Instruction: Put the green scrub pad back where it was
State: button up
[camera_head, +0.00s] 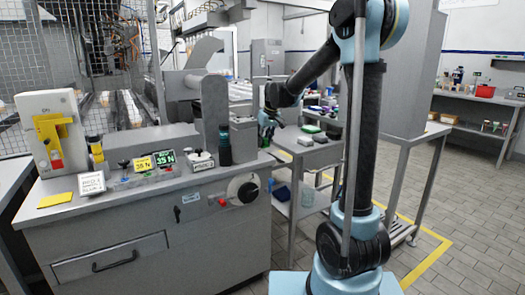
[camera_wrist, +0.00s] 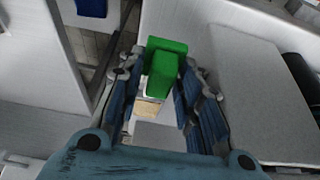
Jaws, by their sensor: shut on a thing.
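The green scrub pad (camera_wrist: 164,72) is between the two blue-grey fingers of my gripper (camera_wrist: 162,88) in the wrist view. The fingers are shut on its sides. Two green faces at slightly different angles show. In the head view my gripper (camera_head: 270,117) is above the left side of the small grey side table (camera_head: 322,155), just past the grey cabinet. Small green patches show at the gripper there, but the pad's outline is too small to make out.
A tan piece (camera_wrist: 147,108) lies below the pad in the wrist view. The grey cabinet (camera_head: 140,240) with a black bottle (camera_head: 225,146) stands close on the left.

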aim_at(263, 156)
jog(key=shift+f, duration=2.15)
jog(key=shift+f, duration=0.15)
jog(key=o, duration=1.1)
jog(key=shift+f, duration=0.1)
jog(key=shift+o, duration=0.2)
jog(key=v, duration=1.7)
jog(key=shift+s+d, duration=0.15)
jog(key=shift+s, duration=0.05)
